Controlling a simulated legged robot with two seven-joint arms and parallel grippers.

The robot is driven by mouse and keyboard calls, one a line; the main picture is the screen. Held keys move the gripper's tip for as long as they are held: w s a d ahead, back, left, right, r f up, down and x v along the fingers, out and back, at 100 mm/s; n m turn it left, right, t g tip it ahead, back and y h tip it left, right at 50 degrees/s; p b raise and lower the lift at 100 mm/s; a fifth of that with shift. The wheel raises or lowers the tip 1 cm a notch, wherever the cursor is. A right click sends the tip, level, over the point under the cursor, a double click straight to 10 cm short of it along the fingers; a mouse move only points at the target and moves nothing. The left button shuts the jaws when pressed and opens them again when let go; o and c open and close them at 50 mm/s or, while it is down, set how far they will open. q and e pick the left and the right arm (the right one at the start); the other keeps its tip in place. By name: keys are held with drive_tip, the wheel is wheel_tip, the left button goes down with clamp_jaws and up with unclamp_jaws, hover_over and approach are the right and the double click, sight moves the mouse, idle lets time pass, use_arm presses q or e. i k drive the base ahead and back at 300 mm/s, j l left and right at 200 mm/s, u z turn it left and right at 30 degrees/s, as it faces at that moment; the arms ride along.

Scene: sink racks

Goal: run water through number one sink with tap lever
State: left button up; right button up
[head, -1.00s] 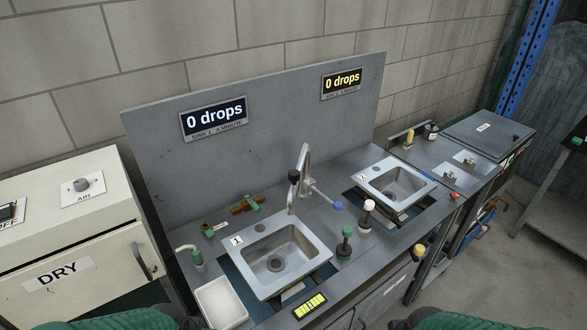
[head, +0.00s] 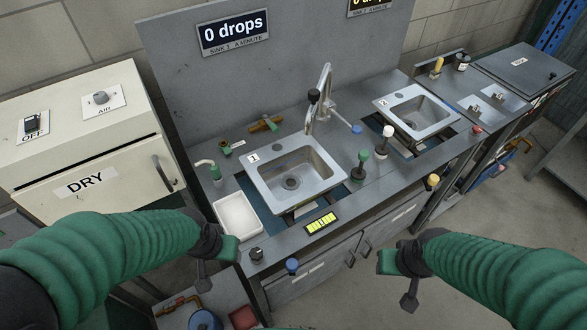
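Number one sink (head: 260,181) is a square steel basin in the middle of the counter, labelled 1, with a dark drain. The tap (head: 322,86) stands behind its right back corner, with a dark piece on its spout. A tap lever with a blue end (head: 356,129) reaches right from its base. No running water shows. The sign above (head: 234,32) reads "0 drops" for sink 1. My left gripper (head: 216,264) is low at the counter's front left, and my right gripper (head: 397,278) is in front of the counter. Both look open and empty, apart from the sink and tap.
A white tray (head: 217,204) lies left of sink one. A cream DRY cabinet (head: 110,140) stands left. Small knobs line the counter's front.

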sight(357, 130)
drive_tip(key=i+l, duration=0.15)
drive_tip(key=l, duration=0.25)
drive_tip(key=i+l, duration=0.15)
drive_tip(key=l, duration=0.25)
drive_tip(key=i+l, duration=0.1)
drive_tip(key=l, duration=0.25)
drive_tip(key=i+l, duration=0.15)
drive_tip(key=l, duration=0.25)
drive_tip(key=i+l, duration=0.15)
drive_tip(key=l, duration=0.25)
drive_tip(key=u, duration=1.35)
